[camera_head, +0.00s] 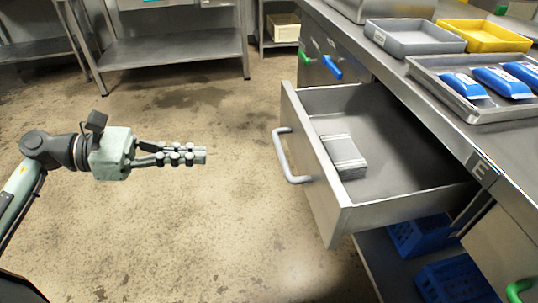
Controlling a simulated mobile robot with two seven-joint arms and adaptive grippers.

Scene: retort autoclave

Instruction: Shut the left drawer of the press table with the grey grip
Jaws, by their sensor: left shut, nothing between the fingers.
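The drawer (340,203) with the grey grip (287,158) stands pulled out from the press table (410,75), on the right of the head view. A small light stack (341,153) lies inside it against the front panel. My left gripper (204,155) is shut and empty. It hangs over the floor to the left of the grey grip, apart from it, fingers pointing right towards the drawer front. My right gripper is not in view.
On the table top are a grey tray (414,46), a yellow tray (490,25) and a metal tray (426,79) with blue packs (466,86). Blue crates (417,232) sit below the drawer. Other grips are blue (332,67) and green (519,289). The floor between gripper and drawer is clear.

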